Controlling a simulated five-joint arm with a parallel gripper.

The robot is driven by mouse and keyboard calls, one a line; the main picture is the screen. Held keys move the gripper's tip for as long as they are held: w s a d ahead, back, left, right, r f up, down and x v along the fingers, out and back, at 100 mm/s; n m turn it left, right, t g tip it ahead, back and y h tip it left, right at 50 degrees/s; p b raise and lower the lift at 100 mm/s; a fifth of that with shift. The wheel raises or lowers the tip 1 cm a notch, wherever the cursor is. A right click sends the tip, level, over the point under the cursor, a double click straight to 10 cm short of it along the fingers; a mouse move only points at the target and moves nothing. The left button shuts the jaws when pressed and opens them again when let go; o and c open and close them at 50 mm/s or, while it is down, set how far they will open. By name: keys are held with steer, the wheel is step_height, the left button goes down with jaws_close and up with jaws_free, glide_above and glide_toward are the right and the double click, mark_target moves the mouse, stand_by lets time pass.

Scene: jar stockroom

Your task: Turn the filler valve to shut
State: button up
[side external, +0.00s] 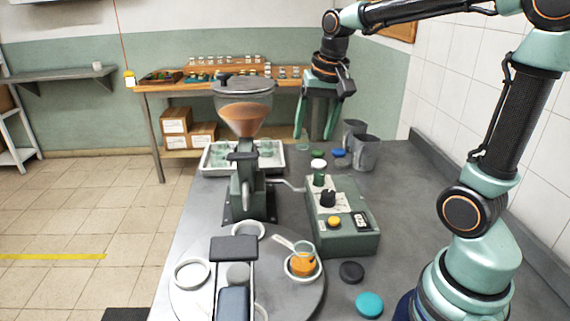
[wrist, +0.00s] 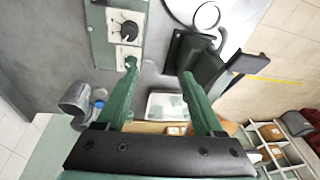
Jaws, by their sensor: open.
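The filler (side external: 246,190) stands on the grey bench with a clear hopper (side external: 245,120) of orange-brown contents on top. A black-topped handle (side external: 242,157) is on its front; I cannot tell whether this is the valve or how it is set. In the wrist view the filler's dark body (wrist: 190,58) is right of my fingers. A green control box (side external: 345,240) beside it carries a black dial knob (side external: 328,198), also in the wrist view (wrist: 129,31), and a green knob (side external: 319,178). My gripper (side external: 316,138) is open and empty, behind the box; its fingers also show in the wrist view (wrist: 158,72).
A round turntable (side external: 290,308) in front holds white rings and a jar of orange filling (side external: 303,262). A tray (side external: 215,163) of jars stands behind the filler. Grey cups (side external: 366,153) and lids stand at back right.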

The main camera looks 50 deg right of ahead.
mark_target(320, 174)
steer(key=w+d+f+m+g, duration=0.1)
steer(key=w+d+f+m, duration=0.25)
steer(key=d, duration=0.25)
steer(key=w+d+f+m+g, duration=0.2)
steer(key=d+m, duration=0.2)
steer(key=d, duration=0.1)
steer(key=shift+y, duration=0.3)
steer(key=f, duration=1.2)
steer(key=shift+s, duration=0.25)
jaws_close()
